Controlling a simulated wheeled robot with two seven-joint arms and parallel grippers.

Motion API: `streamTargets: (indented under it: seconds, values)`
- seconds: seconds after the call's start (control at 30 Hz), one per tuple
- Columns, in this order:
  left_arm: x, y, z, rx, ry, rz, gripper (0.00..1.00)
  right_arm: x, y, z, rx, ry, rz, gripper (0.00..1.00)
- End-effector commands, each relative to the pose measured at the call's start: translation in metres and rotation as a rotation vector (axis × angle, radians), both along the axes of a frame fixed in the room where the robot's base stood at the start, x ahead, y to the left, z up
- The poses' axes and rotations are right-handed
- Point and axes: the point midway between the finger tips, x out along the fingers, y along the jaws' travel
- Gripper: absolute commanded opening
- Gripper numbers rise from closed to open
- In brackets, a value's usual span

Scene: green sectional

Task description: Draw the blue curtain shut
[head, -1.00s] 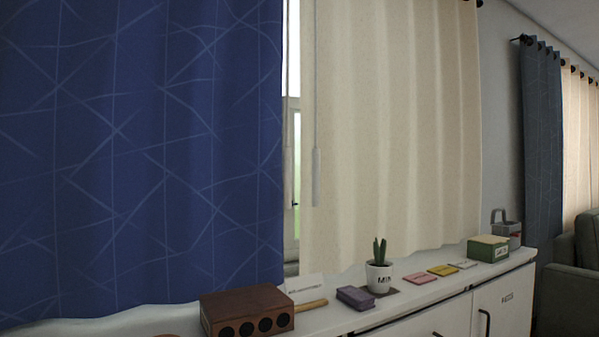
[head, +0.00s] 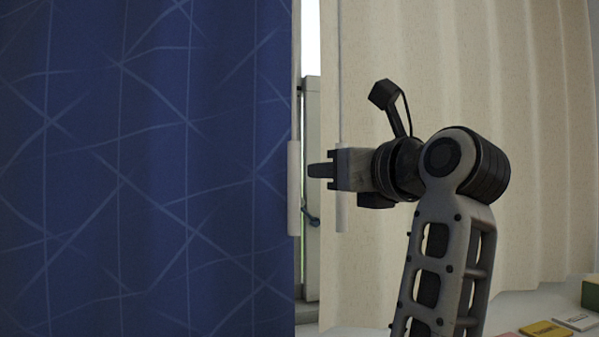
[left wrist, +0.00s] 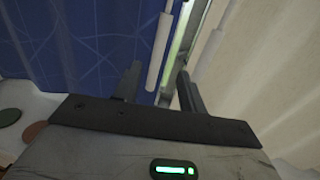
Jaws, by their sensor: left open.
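The blue curtain (head: 150,170) with pale crossing lines fills the left of the head view and shows in the left wrist view (left wrist: 85,40). A white wand (head: 293,190) hangs at its right edge. The beige curtain (head: 520,150) hangs to the right, with its own wand (head: 341,215). A narrow strip of window (head: 312,120) shows between the curtains. My left gripper (head: 318,170) is open, just right of the blue curtain's wand and in front of the beige one's. In the left wrist view, the wand (left wrist: 159,50) appears between the fingers (left wrist: 158,80); contact is unclear.
The white cabinet top (head: 545,305) runs below the curtains. A green box (head: 591,293) and a yellow card (head: 545,328) lie on it at the lower right. My forearm hides part of the beige curtain.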

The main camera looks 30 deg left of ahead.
Motion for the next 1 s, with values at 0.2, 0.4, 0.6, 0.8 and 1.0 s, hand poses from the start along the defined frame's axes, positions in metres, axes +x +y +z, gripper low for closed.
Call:
streamTargets:
  seconds: [0.2,0.4,0.6,0.8,1.0]
  values:
    - [0.023,0.043,0.001,0.003,0.003,0.007,0.41,-0.001,0.0,0.005,0.002,0.007,0.0,0.28]
    - [0.044,0.081,0.001,0.005,0.003,0.008,0.41,0.0,0.0,0.008,0.004,0.011,-0.002,0.28]
    - [0.059,0.108,0.001,0.005,0.003,0.006,0.41,0.0,0.0,0.007,0.003,0.019,-0.003,0.28]
    - [0.066,0.119,0.0,0.004,0.001,0.004,0.41,0.002,0.0,0.009,0.004,0.015,-0.005,0.28]
    - [0.066,0.119,0.0,0.004,0.0,0.003,0.41,0.003,-0.001,0.009,0.004,0.012,-0.006,0.28]
